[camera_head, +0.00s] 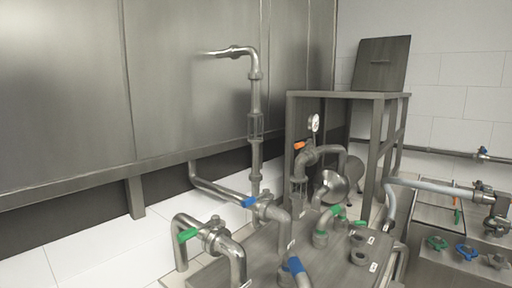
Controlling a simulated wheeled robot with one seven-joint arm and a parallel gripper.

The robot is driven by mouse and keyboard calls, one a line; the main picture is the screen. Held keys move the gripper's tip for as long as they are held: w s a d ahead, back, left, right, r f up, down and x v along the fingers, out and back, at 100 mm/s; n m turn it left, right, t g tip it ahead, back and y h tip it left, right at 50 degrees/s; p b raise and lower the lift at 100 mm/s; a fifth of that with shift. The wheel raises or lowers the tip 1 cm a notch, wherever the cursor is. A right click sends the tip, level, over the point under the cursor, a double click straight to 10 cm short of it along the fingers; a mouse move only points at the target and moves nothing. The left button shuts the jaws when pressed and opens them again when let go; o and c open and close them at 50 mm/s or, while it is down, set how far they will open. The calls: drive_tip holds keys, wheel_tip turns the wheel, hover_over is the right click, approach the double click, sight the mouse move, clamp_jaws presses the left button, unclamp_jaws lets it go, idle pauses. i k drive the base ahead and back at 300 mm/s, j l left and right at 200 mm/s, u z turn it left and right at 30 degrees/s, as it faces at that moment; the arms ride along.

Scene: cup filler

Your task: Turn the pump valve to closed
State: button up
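Several valves with coloured handles show in the head view, and I cannot tell from their small labels which one is the pump valve. An orange valve handle (299,145) sits on the pipe beside a round gauge (314,123), above a round metal pump-like body (331,188). A blue handle (249,202) and a green handle (187,236) are on pipes at the left of the metal bench (258,247). My gripper is not in view.
Green handles (338,210) stand by short pipe stubs on the bench.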

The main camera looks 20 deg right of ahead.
sight(302, 144)
drive_tip(key=i+l+u, duration=0.15)
drive_tip(key=l+u, duration=0.3)
drive_tip(key=l, duration=0.4)
drive_tip(key=l+u, duration=0.45)
drive_tip(key=l, duration=0.35)
